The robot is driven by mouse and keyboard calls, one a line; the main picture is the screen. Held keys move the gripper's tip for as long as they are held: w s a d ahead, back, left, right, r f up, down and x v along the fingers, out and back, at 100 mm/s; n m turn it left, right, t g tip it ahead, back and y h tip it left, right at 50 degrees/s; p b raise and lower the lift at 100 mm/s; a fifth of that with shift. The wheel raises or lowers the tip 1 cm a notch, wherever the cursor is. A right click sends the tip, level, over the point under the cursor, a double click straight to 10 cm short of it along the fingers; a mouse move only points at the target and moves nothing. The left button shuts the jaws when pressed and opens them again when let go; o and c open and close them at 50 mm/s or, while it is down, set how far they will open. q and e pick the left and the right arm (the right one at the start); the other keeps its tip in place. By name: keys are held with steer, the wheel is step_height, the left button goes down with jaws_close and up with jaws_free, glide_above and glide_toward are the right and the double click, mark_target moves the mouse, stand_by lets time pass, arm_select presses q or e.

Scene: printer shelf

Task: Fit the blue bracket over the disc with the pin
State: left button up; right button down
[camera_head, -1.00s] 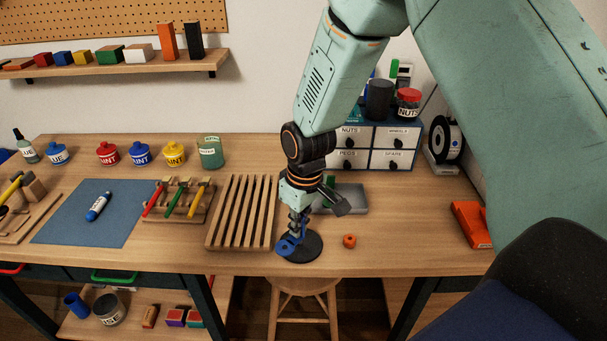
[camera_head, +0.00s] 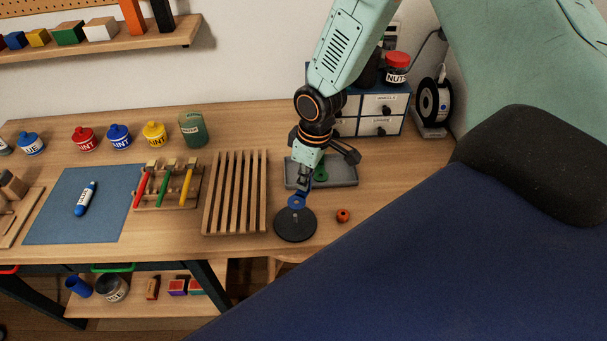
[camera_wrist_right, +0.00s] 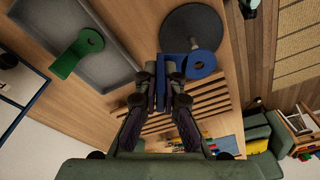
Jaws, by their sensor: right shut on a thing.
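My right gripper (camera_head: 302,188) points down and is shut on the blue bracket (camera_head: 297,202). The bracket's ring end sticks out toward the black disc (camera_head: 294,228) and overlaps the disc's far edge in the head view. In the right wrist view, the gripper (camera_wrist_right: 167,78) pinches the bracket's straight part, and the ring (camera_wrist_right: 203,63) shows beside the fingers, overlapping the lower edge of the disc (camera_wrist_right: 190,28). My left gripper is not in view.
A grey tray (camera_head: 345,177) holding a green bracket (camera_head: 320,173) lies behind the disc. An orange ring-like piece (camera_head: 343,215) lies right of the disc, and a slatted wooden rack (camera_head: 236,192) stands left. A drawer unit (camera_head: 382,115) stands behind.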

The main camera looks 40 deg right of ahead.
steer(key=shift+a+r, duration=0.1)
steer(key=shift+a+f, duration=0.55)
steer(key=shift+s+f+b, duration=0.1)
steer(key=shift+f+b, duration=0.25)
steer(key=shift+b, duration=0.1)
steer(key=shift+d+f+b, duration=0.3)
steer(key=shift+f, duration=0.25)
steer(key=shift+d+f+b, duration=0.3)
steer(key=shift+f, duration=0.35)
steer(key=shift+a+r, duration=0.2)
steer(key=shift+a, duration=0.3)
steer(key=shift+d+f, duration=0.1)
steer(key=shift+d, duration=0.35)
steer(key=shift+a, duration=0.35)
steer(key=shift+d, duration=0.2)
steer(key=shift+d+f, duration=0.15)
steer(key=shift+f, duration=0.1)
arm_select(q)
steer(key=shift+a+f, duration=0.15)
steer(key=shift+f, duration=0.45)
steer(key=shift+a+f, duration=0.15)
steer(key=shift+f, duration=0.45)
arm_select(e)
steer(key=shift+f, duration=0.15)
